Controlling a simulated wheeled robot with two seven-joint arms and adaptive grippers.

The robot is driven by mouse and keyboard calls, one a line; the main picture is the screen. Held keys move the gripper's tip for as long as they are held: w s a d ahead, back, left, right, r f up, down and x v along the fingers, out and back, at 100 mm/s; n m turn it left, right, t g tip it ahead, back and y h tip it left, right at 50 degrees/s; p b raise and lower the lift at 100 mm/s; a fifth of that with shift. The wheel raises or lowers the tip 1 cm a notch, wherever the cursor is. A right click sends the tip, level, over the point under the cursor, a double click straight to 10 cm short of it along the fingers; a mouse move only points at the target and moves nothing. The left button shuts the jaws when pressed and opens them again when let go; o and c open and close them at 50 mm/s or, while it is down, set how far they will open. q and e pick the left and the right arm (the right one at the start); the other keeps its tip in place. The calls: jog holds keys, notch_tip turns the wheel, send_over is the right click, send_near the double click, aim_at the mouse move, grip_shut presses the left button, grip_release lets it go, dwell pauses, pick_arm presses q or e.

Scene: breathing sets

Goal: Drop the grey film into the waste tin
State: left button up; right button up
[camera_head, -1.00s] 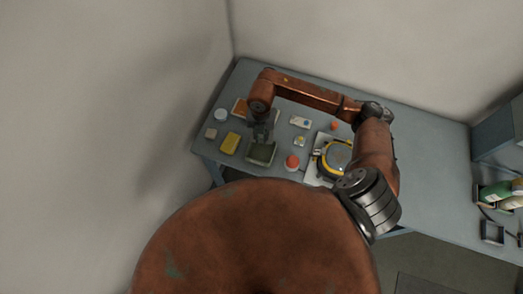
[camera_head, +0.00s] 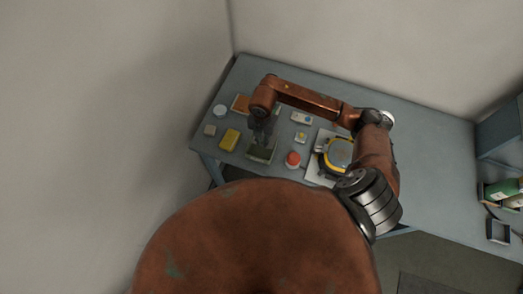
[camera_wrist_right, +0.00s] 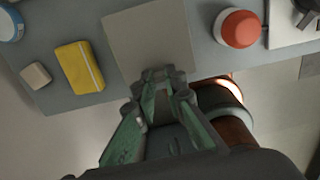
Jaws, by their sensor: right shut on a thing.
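My right gripper (camera_head: 262,140) points down over the waste tin (camera_head: 258,161), a small dark green open box near the table's front edge. In the right wrist view its green fingers (camera_wrist_right: 163,76) are shut on the edge of the grey film (camera_wrist_right: 150,35). The film is a flat, pale grey square that reaches out beyond the fingertips and hides what lies beneath it, so the tin does not show there. In the head view I cannot make out the film clearly by the gripper. My left gripper is not in view.
A yellow block (camera_head: 229,140) lies left of the tin, with a small pale cube (camera_head: 210,130) and a white round item (camera_head: 220,111) beyond. A red-capped jar (camera_head: 293,159) stands to the right, near a yellow-ringed round device (camera_head: 338,153).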

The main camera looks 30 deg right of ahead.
jog(key=o, duration=0.8)
jog(key=shift+o, duration=0.2)
jog(key=shift+r, duration=0.1)
notch_tip(320, 180, up, 12)
jog(key=shift+a, duration=0.1)
dwell(0.4)
